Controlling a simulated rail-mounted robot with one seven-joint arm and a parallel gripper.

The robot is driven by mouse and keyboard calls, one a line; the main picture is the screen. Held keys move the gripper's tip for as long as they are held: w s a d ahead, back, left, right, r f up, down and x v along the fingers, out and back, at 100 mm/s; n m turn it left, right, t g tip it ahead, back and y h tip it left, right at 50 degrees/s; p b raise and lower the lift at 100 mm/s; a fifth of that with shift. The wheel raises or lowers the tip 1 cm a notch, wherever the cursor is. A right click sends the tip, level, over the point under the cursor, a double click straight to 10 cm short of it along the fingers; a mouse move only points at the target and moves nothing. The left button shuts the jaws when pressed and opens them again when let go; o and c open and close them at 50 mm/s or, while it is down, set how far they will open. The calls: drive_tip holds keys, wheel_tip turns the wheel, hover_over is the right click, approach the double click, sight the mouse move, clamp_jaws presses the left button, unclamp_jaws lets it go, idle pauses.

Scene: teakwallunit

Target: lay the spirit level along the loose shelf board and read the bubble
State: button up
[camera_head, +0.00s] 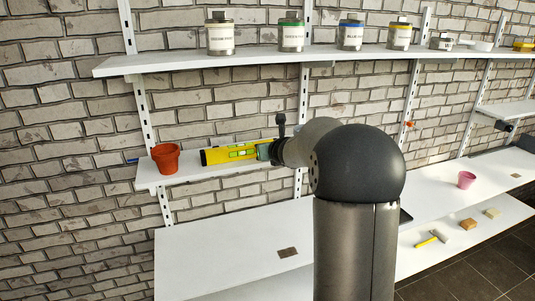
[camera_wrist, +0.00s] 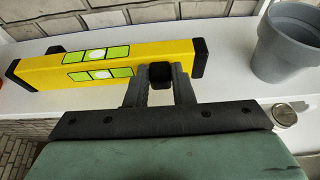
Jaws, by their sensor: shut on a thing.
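The yellow spirit level (camera_head: 225,155) with black end caps is at the middle white shelf board (camera_head: 191,171), roughly along its length. I cannot tell whether it touches the board or which board is loose. In the wrist view the level (camera_wrist: 35,71) shows two green vial windows (camera_wrist: 97,74), each with a pale round middle; the bubble cannot be read. My gripper (camera_head: 264,151) is at the level's right part. In the wrist view my gripper (camera_wrist: 159,78) is shut on a black block at the level's near side. My arm hides the shelf's right part in the head view.
An orange pot (camera_head: 166,158) stands left of the level. A grey pot (camera_wrist: 288,45) stands close to its right end, with a small metal round thing (camera_wrist: 285,113) nearby. Labelled tins (camera_head: 220,39) line the upper shelf (camera_head: 160,62). The lower left worktop (camera_head: 215,255) is mostly clear.

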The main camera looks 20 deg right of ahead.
drive_tip(key=shift+f, duration=0.1)
drive_tip(key=o, duration=0.9)
drive_tip(key=shift+r, duration=0.25)
drive_tip(key=v, duration=1.2)
drive_tip(key=shift+s, duration=0.1)
